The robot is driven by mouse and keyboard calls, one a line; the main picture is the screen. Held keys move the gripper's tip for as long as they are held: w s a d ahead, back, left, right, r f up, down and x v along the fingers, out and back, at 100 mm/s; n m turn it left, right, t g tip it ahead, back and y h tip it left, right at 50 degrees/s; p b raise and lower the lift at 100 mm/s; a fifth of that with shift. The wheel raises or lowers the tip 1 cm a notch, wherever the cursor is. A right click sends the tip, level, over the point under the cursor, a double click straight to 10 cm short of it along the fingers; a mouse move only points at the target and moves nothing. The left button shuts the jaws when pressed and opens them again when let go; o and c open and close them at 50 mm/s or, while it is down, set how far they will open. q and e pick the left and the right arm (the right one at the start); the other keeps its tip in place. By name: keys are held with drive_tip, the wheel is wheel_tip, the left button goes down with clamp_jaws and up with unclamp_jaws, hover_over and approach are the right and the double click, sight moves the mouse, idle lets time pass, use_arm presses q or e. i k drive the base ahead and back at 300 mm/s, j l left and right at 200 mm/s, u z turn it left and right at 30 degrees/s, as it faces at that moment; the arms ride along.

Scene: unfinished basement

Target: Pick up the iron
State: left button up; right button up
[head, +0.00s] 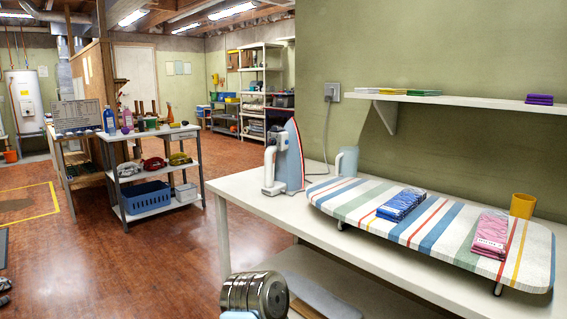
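The iron (294,158) stands upright on its heel near the left end of the white table (245,190). Its flat soleplate faces right and its tip points up. Its white and grey handle side faces left.
A striped ironing board (350,207) with blue (401,205) and pink (489,234) folded cloths is right of the iron. A grey-blue jug (347,161) stands behind the board. Open floor (130,270) lies left.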

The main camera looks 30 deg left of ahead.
sight(289, 165)
drive_tip(key=i+j+z, duration=0.1)
drive_tip(key=j, duration=0.65)
drive_tip(key=i+j+z, duration=0.1)
drive_tip(key=j, duration=0.65)
drive_tip(key=i+j, duration=0.25)
drive_tip(key=j, duration=0.55)
drive_tip(key=i+j+z, duration=0.15)
drive_tip(key=j, duration=0.6)
drive_tip(key=j+z, duration=0.1)
drive_tip(key=j, duration=0.65)
